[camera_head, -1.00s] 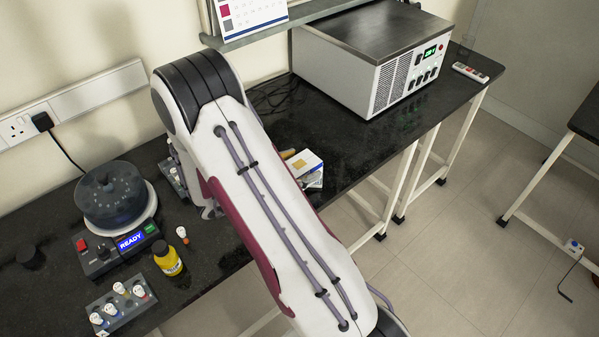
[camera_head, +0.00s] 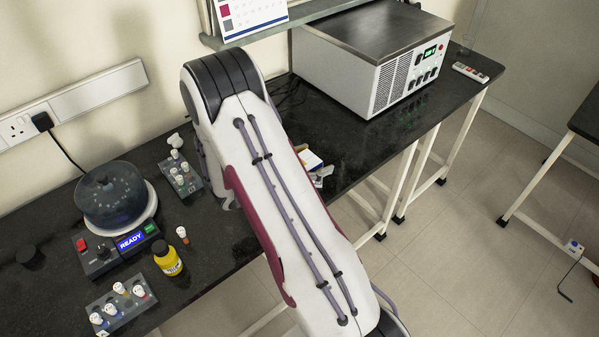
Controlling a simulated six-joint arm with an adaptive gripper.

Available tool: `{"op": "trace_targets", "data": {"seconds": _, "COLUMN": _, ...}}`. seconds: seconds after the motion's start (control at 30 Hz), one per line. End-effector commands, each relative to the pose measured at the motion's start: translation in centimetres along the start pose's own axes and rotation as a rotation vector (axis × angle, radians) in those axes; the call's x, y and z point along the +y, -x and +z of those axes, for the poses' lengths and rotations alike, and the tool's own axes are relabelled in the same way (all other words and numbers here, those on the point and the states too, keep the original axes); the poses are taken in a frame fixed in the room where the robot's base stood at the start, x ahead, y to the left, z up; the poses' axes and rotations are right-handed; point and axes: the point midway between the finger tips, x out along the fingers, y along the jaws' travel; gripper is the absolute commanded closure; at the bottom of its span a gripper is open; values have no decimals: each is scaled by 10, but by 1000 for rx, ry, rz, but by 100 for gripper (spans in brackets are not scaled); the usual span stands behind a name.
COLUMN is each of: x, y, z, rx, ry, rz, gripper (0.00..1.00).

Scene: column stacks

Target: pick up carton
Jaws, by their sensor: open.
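A small white carton (camera_head: 309,159) with a yellow-orange patch and a blue side lies on the black bench, just right of my arm. My arm hides its left part. A pale grey piece shows at its lower right corner; I cannot tell what it is. My arm crosses the middle of the view, in front of the bench. My gripper is not visible; the arm's upper link covers the area where it could be.
A centrifuge (camera_head: 115,197), a yellow bottle (camera_head: 167,259), a front vial rack (camera_head: 121,305) and a rear rack (camera_head: 181,176) stand on the left.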

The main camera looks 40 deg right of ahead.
Motion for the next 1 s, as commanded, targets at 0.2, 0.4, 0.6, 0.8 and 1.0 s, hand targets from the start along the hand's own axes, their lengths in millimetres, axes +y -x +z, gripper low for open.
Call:
{"op": "trace_targets", "data": {"seconds": 0.2, "x": 0, "y": 0, "z": 0, "rx": 0, "ry": 0, "rz": 0, "gripper": 35}}
{"op": "trace_targets", "data": {"seconds": 0.4, "x": 0, "y": 0, "z": 0, "rx": 0, "ry": 0, "rz": 0, "gripper": 38}}
{"op": "trace_targets", "data": {"seconds": 0.6, "x": 0, "y": 0, "z": 0, "rx": 0, "ry": 0, "rz": 0, "gripper": 77}}
{"op": "trace_targets", "data": {"seconds": 0.8, "x": 0, "y": 0, "z": 0, "rx": 1, "ry": 0, "rz": 0, "gripper": 82}}
{"op": "trace_targets", "data": {"seconds": 1.0, "x": 0, "y": 1, "z": -1, "rx": 1, "ry": -1, "rz": 0, "gripper": 82}}
